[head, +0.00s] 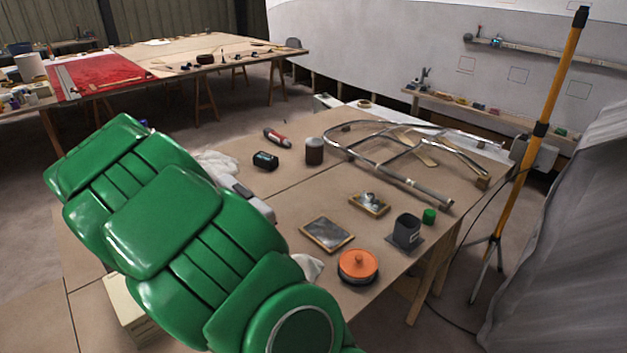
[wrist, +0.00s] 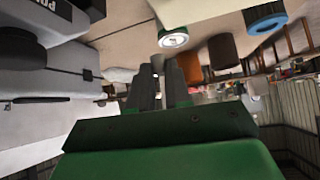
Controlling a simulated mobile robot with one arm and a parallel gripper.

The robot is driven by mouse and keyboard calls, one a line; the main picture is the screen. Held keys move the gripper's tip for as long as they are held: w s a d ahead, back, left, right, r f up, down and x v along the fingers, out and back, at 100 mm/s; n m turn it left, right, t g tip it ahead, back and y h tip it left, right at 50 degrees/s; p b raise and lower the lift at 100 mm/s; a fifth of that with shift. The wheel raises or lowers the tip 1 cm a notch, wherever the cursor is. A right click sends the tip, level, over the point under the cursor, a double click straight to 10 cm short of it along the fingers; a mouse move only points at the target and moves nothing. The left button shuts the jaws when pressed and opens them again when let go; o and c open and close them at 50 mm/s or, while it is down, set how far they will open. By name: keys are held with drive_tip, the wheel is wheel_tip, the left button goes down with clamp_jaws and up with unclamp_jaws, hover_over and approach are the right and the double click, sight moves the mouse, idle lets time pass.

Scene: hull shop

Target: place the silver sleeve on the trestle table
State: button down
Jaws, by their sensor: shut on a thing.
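In the head view my green arm covers the left front, and my gripper is hidden behind it. In the wrist view my gripper (wrist: 160,78) shows two dark fingers close together. A small pale, shiny bit of the silver sleeve (wrist: 156,69) seems to show between them; most of it is hidden. A large wooden-topped table (head: 298,203) on wooden legs stands in front of me, with many things on it. A second long table (head: 225,60) on trestle legs stands at the back left, with a red cloth on its left part. I cannot tell which is the trestle table.
The near table holds a bent metal tube frame (head: 345,160), an orange round tin (head: 358,267), a grey cup (head: 406,231), a brown cylinder (head: 314,151) and a framed plate (head: 327,234). A yellow pole stand (head: 540,130) and grey sheeting (head: 575,240) are at the right.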

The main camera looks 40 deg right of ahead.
drive_tip(key=w+d+f+m+g+h, duration=0.2)
drive_tip(key=w+d+m+h, duration=0.1)
drive_tip(key=w+d+m, duration=0.3)
drive_tip(key=w+d+f+m+g+h, duration=0.2)
drive_tip(key=w+d+m+h, duration=0.15)
drive_tip(key=d, duration=0.55)
drive_tip(key=shift+m+y, duration=0.25)
drive_tip(key=shift+w+a+f, duration=0.1)
drive_tip(key=shift+w+f, duration=0.05)
drive_tip(key=shift+f, duration=1.45)
drive_tip(key=shift+w+d+f, duration=0.1)
drive_tip(key=shift+w+f, duration=0.05)
drive_tip(key=shift+f, duration=1.4)
drive_tip(key=shift+w+a+f, duration=0.1)
drive_tip(key=shift+w+f, duration=0.05)
drive_tip(key=shift+f, duration=1.45)
drive_tip(key=c, duration=1.1)
unclamp_jaws()
drive_tip(key=shift+f, duration=0.15)
